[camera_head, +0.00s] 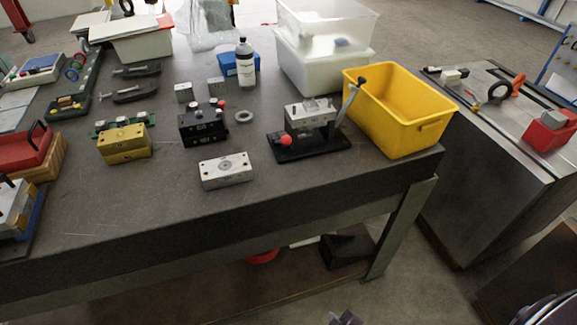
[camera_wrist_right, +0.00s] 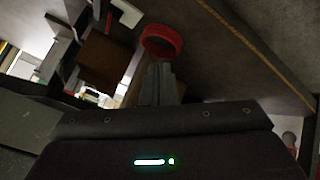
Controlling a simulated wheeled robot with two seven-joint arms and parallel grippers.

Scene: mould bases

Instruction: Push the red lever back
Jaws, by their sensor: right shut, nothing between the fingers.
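A fixture with a black base plate (camera_head: 308,148) stands near the right front of the workbench. A red ball knob (camera_head: 285,140) sits at its left front corner. A silver block (camera_head: 311,114) is mounted on it, and a slanted metal lever with a black knob (camera_head: 352,97) rises at its right. My right gripper (camera_head: 345,318) shows only in part at the bottom edge of the head view, low in front of the bench and apart from the fixture. In the right wrist view its fingers (camera_wrist_right: 160,84) are together and empty. My left gripper is not in view.
A yellow bin (camera_head: 400,110) stands right of the fixture, close to the lever. A silver mould block (camera_head: 227,170) lies to its front left, with black (camera_head: 204,124) and brass (camera_head: 124,144) blocks further left. The bench's front edge is clear. A red round thing (camera_wrist_right: 161,41) shows beyond the fingers.

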